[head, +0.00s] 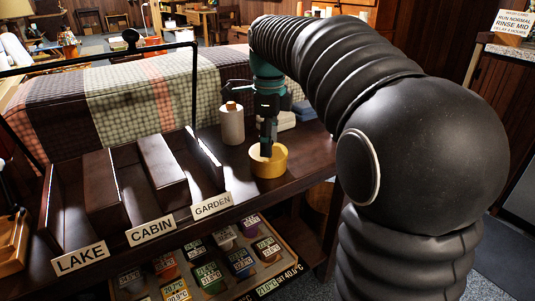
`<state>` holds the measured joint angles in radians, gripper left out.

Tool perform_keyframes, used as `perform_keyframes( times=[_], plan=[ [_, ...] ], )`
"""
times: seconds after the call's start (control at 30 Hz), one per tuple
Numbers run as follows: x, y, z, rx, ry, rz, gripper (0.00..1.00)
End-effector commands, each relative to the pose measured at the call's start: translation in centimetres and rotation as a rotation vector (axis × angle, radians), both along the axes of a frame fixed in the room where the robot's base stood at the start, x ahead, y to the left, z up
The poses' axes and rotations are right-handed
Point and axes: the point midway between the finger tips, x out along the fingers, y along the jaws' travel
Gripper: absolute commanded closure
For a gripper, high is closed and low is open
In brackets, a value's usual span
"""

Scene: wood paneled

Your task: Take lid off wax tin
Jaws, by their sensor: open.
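A round yellow tin (268,166), which looks like the wax tin, stands on the dark wooden table at the right of the labelled slots. My gripper (267,150) points down over the tin, with its fingertips at the tin's top. The jaws are open. The fingers hide part of the tin's top, so I cannot tell whether they touch it. I cannot make out a seam between lid and tin. My black ribbed arm fills the right half of the head view.
A pale cylinder with a brown top (231,127) stands close behind left of the tin. Dark slots labelled LAKE, CABIN and GARDEN (212,206) lie left. A pale stack (282,119) is behind. A tray of labelled jars (213,277) sits below. The table's front edge is close.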

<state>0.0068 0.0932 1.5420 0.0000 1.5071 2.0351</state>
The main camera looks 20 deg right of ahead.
Motion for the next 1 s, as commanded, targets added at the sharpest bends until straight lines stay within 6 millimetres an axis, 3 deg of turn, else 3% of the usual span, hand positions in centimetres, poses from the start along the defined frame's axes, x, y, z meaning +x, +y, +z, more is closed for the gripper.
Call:
perform_keyframes(
  times=[0.3,0.5,0.53,1.0],
  plan=[
    [-0.01,0.00,-0.50,0.000,-0.001,0.000,0.43],
    [-0.01,0.00,-0.49,0.000,-0.001,0.000,0.93],
    [-0.01,0.00,-0.50,0.000,0.000,0.000,0.97],
    [0.04,0.01,0.24,0.000,-0.002,0.000,0.98]
  ],
)
